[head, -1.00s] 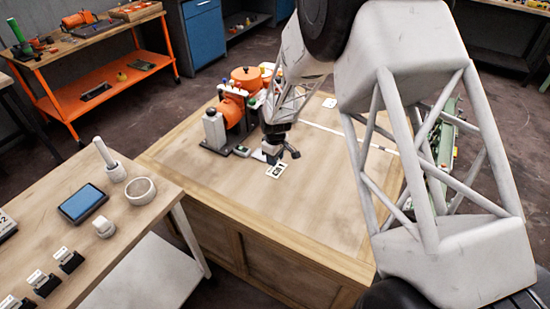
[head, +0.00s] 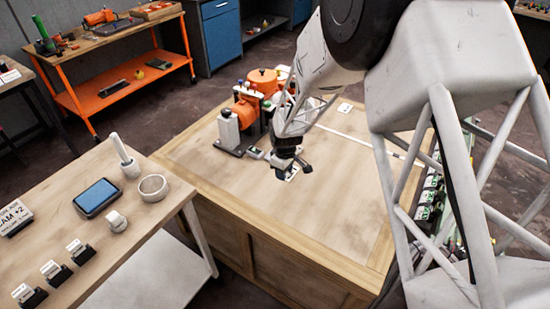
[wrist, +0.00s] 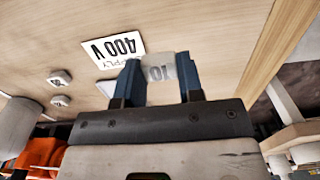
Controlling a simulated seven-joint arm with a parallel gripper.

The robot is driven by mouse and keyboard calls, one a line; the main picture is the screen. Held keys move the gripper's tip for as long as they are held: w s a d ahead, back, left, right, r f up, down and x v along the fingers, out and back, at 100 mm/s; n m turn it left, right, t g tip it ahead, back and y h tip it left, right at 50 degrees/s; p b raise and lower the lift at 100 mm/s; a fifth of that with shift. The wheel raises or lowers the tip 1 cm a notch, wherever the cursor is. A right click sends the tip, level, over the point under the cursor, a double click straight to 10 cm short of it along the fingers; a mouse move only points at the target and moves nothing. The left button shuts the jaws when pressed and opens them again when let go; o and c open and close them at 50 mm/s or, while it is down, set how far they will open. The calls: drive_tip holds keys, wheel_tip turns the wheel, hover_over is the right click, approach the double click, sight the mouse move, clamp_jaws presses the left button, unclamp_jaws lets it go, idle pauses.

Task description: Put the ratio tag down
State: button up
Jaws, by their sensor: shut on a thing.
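My gripper (wrist: 158,66) has its two blue fingers shut on the ratio tag (wrist: 160,73), a small pale piece with "10" upside down in the wrist view. In the head view my gripper (head: 287,166) is low over the wooden bench top (head: 310,215), in front of the orange machine. The tag cannot be made out there. A white "400 V" supply card (wrist: 114,50) lies flat on the bench, just beyond the fingers in the wrist view. In the head view this card (head: 293,174) is mostly hidden by the gripper. I cannot tell whether the tag touches the bench.
The orange machine (head: 246,112) on its grey base stands behind and left of the gripper. The front bench top is clear.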

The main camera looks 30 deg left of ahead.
drive_tip(key=shift+s+d, duration=0.1)
drive_tip(key=shift+s, duration=0.15)
drive_tip(key=shift+w, duration=0.1)
drive_tip(key=w+a, duration=0.3)
drive_tip(key=w+a+f, duration=0.1)
drive_tip(key=w+a, duration=0.7)
drive_tip(key=shift+w+a+f, duration=0.1)
drive_tip(key=shift+w+f, duration=0.05)
drive_tip(key=shift+f, duration=0.1)
idle(0.4)
drive_tip(key=shift+f, duration=1.75)
drive_tip(key=shift+f, duration=0.15)
